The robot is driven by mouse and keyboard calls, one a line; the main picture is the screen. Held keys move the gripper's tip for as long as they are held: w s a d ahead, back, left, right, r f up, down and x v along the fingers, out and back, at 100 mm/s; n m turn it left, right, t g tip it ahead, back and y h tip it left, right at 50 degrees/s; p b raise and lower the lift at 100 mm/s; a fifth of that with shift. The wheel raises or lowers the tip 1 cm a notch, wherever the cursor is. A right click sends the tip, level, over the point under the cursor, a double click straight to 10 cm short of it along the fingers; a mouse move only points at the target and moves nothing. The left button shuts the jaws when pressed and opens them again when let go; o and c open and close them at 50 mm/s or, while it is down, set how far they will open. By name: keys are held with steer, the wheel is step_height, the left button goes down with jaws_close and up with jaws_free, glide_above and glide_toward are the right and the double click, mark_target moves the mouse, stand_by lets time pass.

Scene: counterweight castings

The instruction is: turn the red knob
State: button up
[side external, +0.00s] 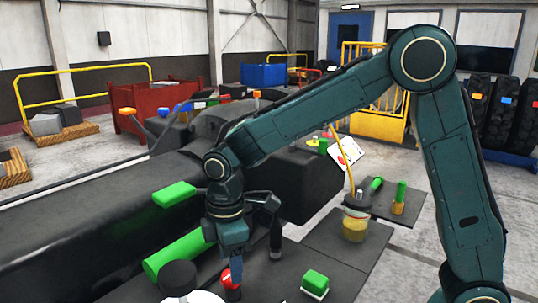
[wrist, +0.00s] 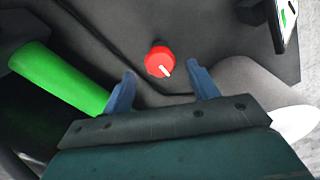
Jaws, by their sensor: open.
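The red knob (wrist: 160,61) has a white pointer line and sits on a dark surface in the wrist view. It lies just beyond and between my two blue fingertips, with no finger seen touching it. In the side view the red knob (side external: 231,279) is low in the picture, right by the tips of my gripper (side external: 235,272). My gripper (wrist: 158,80) is open in the wrist view, with a clear gap between its fingers. It points down towards the knob in the side view.
A green cylinder (side external: 178,255) lies left of my gripper; it also shows in the wrist view (wrist: 60,78). A green block (side external: 315,283) sits to the right. A white rounded thing (side external: 195,297) and a black round top (side external: 177,276) stand close by the knob.

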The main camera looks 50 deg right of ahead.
step_height(320, 180, up, 11)
stand_by(0.4)
stand_by(0.4)
steer(key=s+d+r+m+t, duration=0.35)
steer(key=s+d+m, duration=0.25)
steer(key=s+d, duration=0.3)
steer(key=s+d+f+m+t, duration=0.1)
steer(key=s+d+m, duration=0.2)
steer(key=s, duration=0.3)
steer(key=s+d+f+m+t, duration=0.1)
steer(key=s+d+m, duration=0.2)
steer(key=s, duration=0.3)
steer(key=shift+f+m, duration=0.3)
